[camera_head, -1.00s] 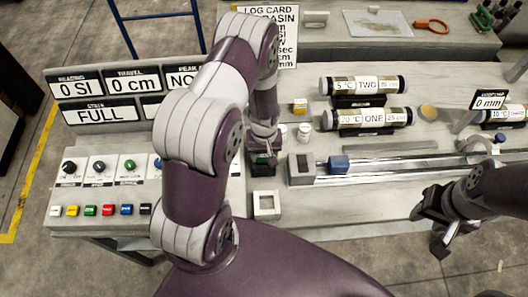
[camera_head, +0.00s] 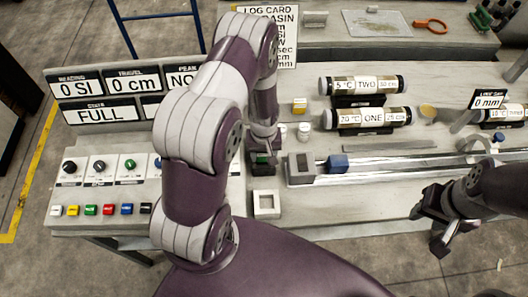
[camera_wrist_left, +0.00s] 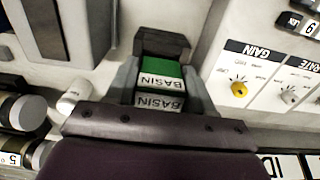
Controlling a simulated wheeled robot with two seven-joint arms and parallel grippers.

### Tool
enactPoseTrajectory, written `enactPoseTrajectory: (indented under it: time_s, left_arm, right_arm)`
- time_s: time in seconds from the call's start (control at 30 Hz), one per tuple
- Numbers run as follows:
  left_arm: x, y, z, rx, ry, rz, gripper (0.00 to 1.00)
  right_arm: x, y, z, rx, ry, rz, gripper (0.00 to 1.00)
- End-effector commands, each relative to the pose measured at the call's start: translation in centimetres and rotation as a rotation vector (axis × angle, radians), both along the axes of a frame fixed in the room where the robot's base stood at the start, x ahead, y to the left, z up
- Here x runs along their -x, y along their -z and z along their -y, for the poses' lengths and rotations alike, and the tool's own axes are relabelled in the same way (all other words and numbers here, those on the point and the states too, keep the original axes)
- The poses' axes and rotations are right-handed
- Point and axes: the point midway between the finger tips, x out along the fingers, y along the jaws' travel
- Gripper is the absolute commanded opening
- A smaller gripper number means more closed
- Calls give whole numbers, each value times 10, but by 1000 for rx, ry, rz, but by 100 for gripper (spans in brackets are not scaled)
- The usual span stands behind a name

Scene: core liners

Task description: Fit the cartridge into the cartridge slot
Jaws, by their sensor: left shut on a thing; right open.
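The cartridge (camera_wrist_left: 161,85) is a small block with a green and white top and BASIN labels, seen in the left wrist view. My left gripper (camera_wrist_left: 160,92) is shut on it, with a finger on each side. A dark block, which looks like the cartridge slot (camera_wrist_left: 162,43), stands right at the cartridge's far end. How deep the cartridge sits in it cannot be told. In the head view, my left gripper (camera_head: 263,155) is low over this dark block (camera_head: 264,170), and my arm hides part of it. My right gripper (camera_head: 440,222) is open and empty at the right.
A white square frame (camera_head: 267,204) sits just in front of the dark block. A rail with a blue-ended carriage (camera_head: 337,163) runs to the right. Labelled core tubes (camera_head: 375,118) lie behind. A button panel (camera_head: 100,185) is at left.

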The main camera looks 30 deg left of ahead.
Motion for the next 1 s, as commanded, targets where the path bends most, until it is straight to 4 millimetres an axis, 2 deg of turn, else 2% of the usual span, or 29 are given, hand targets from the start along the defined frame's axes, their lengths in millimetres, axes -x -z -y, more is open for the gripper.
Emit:
enactPoseTrajectory:
  time_s: [0.67,1.0]
  left_arm:
    - [0,0,0,0,0,0,17]
    - [0,8,0,0,0,0,17]
  right_arm:
    - [0,-1,0,0,0,0,43]
    - [0,5,0,0,0,0,43]
